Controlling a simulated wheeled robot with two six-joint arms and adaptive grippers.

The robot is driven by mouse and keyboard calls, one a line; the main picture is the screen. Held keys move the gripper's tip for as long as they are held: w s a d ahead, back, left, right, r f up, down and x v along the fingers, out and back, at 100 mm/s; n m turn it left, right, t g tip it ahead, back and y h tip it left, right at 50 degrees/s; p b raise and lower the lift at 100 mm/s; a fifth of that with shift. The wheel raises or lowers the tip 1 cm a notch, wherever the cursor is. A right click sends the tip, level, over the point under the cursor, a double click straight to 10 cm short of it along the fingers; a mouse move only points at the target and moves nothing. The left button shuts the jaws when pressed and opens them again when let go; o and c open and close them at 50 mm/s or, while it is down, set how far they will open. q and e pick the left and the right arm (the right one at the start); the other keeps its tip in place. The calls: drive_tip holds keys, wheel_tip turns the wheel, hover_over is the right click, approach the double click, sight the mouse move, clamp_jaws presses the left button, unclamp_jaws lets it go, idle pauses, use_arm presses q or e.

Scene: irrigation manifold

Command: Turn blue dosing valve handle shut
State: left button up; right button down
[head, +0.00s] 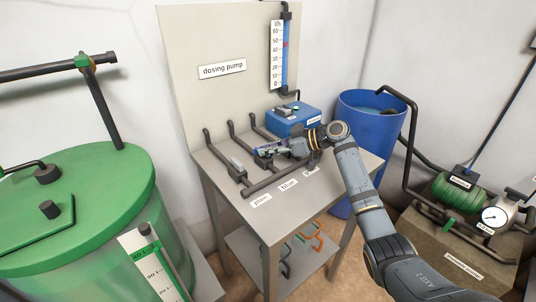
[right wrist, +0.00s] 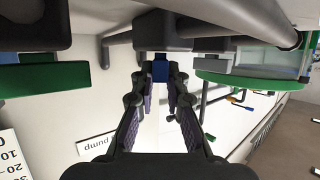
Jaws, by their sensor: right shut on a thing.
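The manifold of dark pipes (head: 262,186) lies on a light table, with a row of small name plates along its front edge. One plate reads "blue" (head: 288,184). My right gripper (head: 262,152) reaches in from the right over the middle pipe. In the right wrist view a small blue block (right wrist: 160,72), which looks like the blue valve handle, sits between my fingertips, and the fingers are shut on it. In the head view the gripper covers the handle, so I cannot tell its angle to the pipe. My left gripper is not in view.
A blue dosing pump box (head: 292,120) stands behind my gripper, with a backboard and gauge tube (head: 284,50) behind it. A large green tank (head: 70,205) is at the left. A blue barrel (head: 368,115) stands right of the table.

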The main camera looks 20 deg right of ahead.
drive_tip(key=shift+f, duration=0.1)
drive_tip(key=c, duration=1.4)
unclamp_jaws()
drive_tip(key=shift+o, duration=0.2)
drive_tip(key=v, duration=1.2)
